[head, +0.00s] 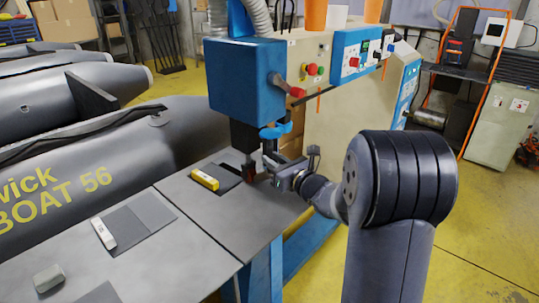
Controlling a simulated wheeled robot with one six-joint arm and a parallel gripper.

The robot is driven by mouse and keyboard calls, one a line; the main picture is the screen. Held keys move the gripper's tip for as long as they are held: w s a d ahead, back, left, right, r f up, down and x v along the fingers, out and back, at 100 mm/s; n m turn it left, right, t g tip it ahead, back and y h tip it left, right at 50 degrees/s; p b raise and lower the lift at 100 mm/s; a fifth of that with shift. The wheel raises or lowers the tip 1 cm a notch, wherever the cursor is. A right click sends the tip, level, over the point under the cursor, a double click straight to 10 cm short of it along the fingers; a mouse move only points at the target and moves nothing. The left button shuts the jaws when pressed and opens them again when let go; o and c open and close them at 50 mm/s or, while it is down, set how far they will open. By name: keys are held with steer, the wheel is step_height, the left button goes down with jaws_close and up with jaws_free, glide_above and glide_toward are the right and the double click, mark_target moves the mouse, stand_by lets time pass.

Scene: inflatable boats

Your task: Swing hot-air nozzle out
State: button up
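The welding machine has a blue head (245,82) with a red-tipped lever (289,88) on its right side. Below the head is a small blue bracket (276,130), with dark and metal parts under it at the table's edge. The hot-air nozzle is not clearly distinguishable among these small parts. My gripper (268,166) is at these parts, just under the blue bracket, reaching in from the right. Its fingers are small and partly merged with the machine parts, so I cannot tell whether they are open or shut, or touching anything.
A grey worktable (190,262) carries a yellow-and-white block (205,180), a white tool (103,233), a grey block (48,278) and dark patches. Grey inflatable boats (110,160) lie behind it at left. Yellow floor is clear at right.

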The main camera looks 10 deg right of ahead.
steer(key=shift+x, duration=1)
jaws_close()
